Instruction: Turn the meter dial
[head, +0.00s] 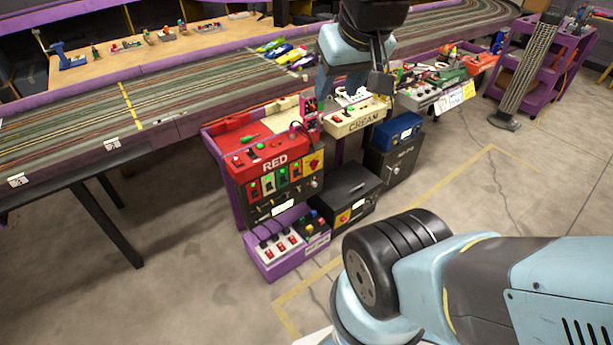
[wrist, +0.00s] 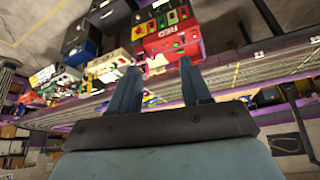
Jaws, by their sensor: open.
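The red control station (head: 268,160) stands at the front of the track, with coloured switch panels and a small round knob (head: 314,183) at the right of its lower front. I cannot make out which part is the meter dial. The station also shows upside down in the wrist view (wrist: 172,41). My gripper (head: 352,82) hangs above the cream station (head: 357,118), to the right of the red one. In the wrist view my gripper (wrist: 159,67) has its two fingers apart with nothing held between them. It is clear of the panels.
A purple tray (head: 268,268) with red switches sits low below the red station. Black boxes (head: 350,188) stand beside it. The slot track (head: 150,92) runs behind, with several toy cars (head: 283,52). A purple cart (head: 545,62) is at right.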

